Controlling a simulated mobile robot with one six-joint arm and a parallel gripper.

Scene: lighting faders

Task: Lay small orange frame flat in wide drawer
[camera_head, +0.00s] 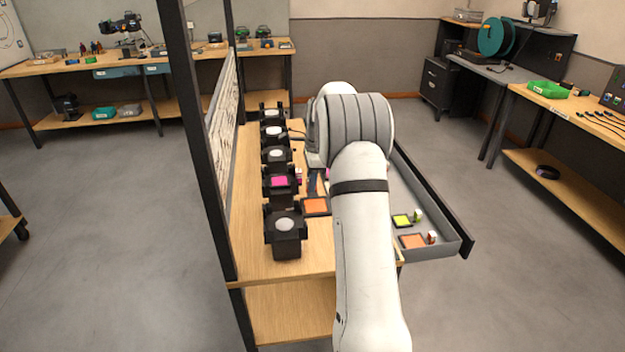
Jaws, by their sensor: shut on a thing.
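A small orange frame (315,206) with a dark border shows just left of my arm, above or at the wooden bench top. My gripper (313,185) is mostly hidden behind my arm. The dark part that shows meets the frame's far edge, and it looks shut on it. The frame's face is turned up towards the camera; its height over the bench is hard to tell. The wide drawer (437,252) is pulled out to the right of the bench. My arm covers its left and middle parts.
The drawer holds another orange frame (412,241), a yellow-green frame (402,220) and small blocks (418,215). Several black lamp fixtures (285,229) stand in a row along the bench's left side. A dark post (193,140) rises at left.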

